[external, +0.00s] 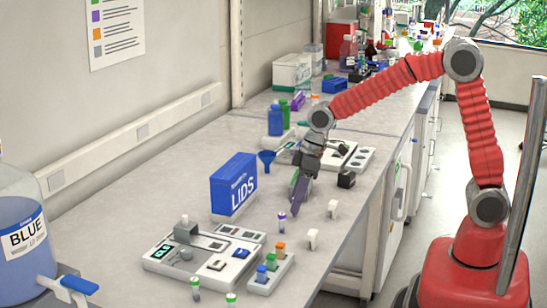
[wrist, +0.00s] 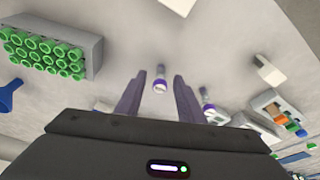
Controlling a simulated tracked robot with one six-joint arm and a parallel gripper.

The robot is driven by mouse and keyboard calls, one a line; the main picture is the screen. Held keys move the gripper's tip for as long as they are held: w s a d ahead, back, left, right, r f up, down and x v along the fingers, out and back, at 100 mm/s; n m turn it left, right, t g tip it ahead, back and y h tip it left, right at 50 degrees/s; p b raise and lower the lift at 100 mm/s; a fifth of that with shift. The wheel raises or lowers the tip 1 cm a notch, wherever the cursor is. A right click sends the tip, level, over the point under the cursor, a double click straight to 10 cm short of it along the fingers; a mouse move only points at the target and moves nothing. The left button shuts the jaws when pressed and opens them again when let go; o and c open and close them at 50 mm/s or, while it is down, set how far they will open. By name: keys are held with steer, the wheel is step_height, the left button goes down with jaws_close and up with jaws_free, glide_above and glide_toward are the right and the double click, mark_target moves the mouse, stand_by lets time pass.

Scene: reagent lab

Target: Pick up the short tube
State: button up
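My gripper (external: 298,198) points down over the bench, right of the LIDS box. In the wrist view its two fingers (wrist: 158,98) are apart, with nothing held between them. A tube with a purple band (wrist: 160,85) shows in the gap between the fingertips, a little beyond them. A second purple-banded tube (wrist: 208,106) is just right of the right finger. In the external view one small purple-topped tube (external: 281,220) stands on the bench, to the lower left of my gripper. I cannot tell which tube is shorter.
The blue LIDS box (external: 234,186) stands left of my gripper. A grey instrument (external: 203,255) and a rack with coloured caps (external: 270,274) are nearer the camera. Small white pieces (external: 312,238) stand to the right. A grey block of green tops (wrist: 55,52) shows in the wrist view.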

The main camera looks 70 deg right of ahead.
steer(key=shift+x, duration=0.8)
steer(key=shift+c, duration=0.5)
jaws_close()
